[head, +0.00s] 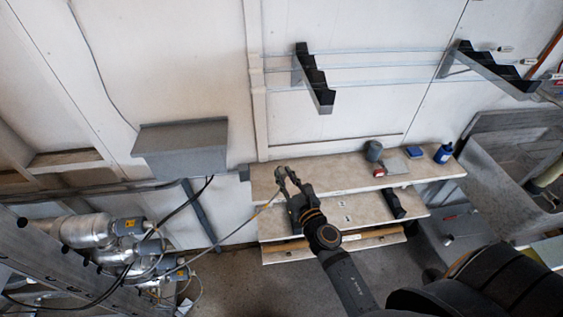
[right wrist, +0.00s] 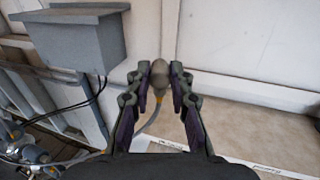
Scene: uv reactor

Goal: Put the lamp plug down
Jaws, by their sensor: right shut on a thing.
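My right gripper (head: 287,177) is at the left end of the upper shelf in the head view. In the right wrist view the gripper (right wrist: 161,85) is shut on the lamp plug (right wrist: 160,70), a small grey-brown rounded piece held between the fingertips. A grey cable (right wrist: 151,122) runs from it down to the left. In the head view the cable (head: 232,235) leads to the silver reactor cylinders at the left. The plug looks close to the upper shelf (head: 325,174); I cannot tell whether it touches. My left gripper is not in view.
A grey cup (head: 373,150), a red-and-white item (head: 379,172), a blue box (head: 414,152) and a blue bottle (head: 443,153) stand on the shelf's right part. A grey wall box (head: 182,148) hangs at left. The shelf's middle is clear.

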